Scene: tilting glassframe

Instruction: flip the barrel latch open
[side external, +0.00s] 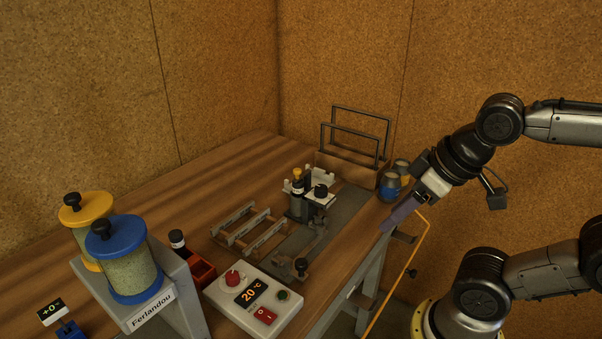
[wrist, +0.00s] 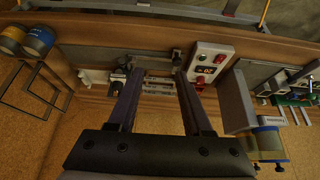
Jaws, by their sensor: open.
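My gripper (side external: 388,225) hangs at the right edge of the bench, in the air and apart from the fixtures. In the wrist view its two dark fingers (wrist: 160,82) are spread, with nothing held between them. A grey base plate (side external: 350,206) on the bench carries an upright device (side external: 308,202) with a black knob and a yellow-topped part. A small metal bracket (side external: 318,232) and a black-knobbed post (side external: 301,266) stand nearer the front. I cannot tell which of these parts is the barrel latch or how it is set. The bracket also shows beyond the fingertips in the wrist view (wrist: 177,58).
A white control box (side external: 253,298) sits at the front of the bench (side external: 150,205). A slatted frame (side external: 246,228) lies left of the plate. Blue-banded jars (side external: 389,187) and wire frames (side external: 355,140) are at the back. Two lidded canisters (side external: 126,260) stand front left.

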